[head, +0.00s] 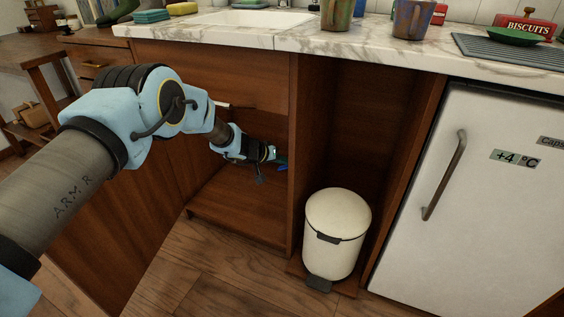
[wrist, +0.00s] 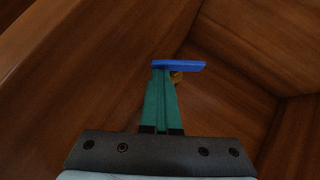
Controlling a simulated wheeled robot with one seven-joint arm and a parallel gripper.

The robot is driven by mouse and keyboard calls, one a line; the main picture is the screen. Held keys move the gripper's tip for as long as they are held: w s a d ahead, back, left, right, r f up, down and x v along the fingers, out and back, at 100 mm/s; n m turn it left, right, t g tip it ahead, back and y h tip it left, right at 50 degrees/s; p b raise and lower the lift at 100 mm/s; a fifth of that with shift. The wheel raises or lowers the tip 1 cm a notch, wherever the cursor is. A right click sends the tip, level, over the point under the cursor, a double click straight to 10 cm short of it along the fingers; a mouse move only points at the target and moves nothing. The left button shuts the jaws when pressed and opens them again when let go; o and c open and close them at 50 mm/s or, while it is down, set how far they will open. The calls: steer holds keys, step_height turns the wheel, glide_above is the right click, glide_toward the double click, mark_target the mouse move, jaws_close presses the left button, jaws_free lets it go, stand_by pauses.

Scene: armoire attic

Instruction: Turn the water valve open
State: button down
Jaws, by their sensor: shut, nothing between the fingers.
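The water valve has a blue handle (wrist: 180,66) on a small brass body (wrist: 177,77) in the wrist view. It is inside the open wooden cabinet under the sink. My gripper (wrist: 162,72) has green fingers that are shut together, with their tips at the left part of the blue handle. I cannot tell whether they touch it. The fingers hide part of the valve body. In the head view my gripper (head: 277,163) reaches into the cabinet, and a bit of the blue handle (head: 282,168) shows by its tips.
A cream pedal bin (head: 335,235) stands in the open bay to the right, with a white fridge (head: 470,190) beyond. The marble counter (head: 330,42) with mugs (head: 411,18) is above. The wood floor in front is clear.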

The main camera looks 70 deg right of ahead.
steer(key=shift+s+a+f+p, duration=0.1)
steer(key=shift+s+f+p, duration=0.05)
steer(key=shift+s+p, duration=0.45)
steer(key=shift+s+f, duration=0.15)
steer(key=shift+s, duration=0.15)
steer(key=shift+s+f, duration=0.25)
steer(key=shift+s, duration=0.2)
steer(key=shift+w+r, duration=0.15)
stand_by(0.5)
steer(key=d+r+p+v, duration=0.1)
steer(key=p+v, duration=0.2)
steer(key=v, duration=0.8)
steer(key=shift+w+a+r, duration=0.15)
steer(key=shift+a+r, duration=0.1)
steer(key=shift+a, duration=0.1)
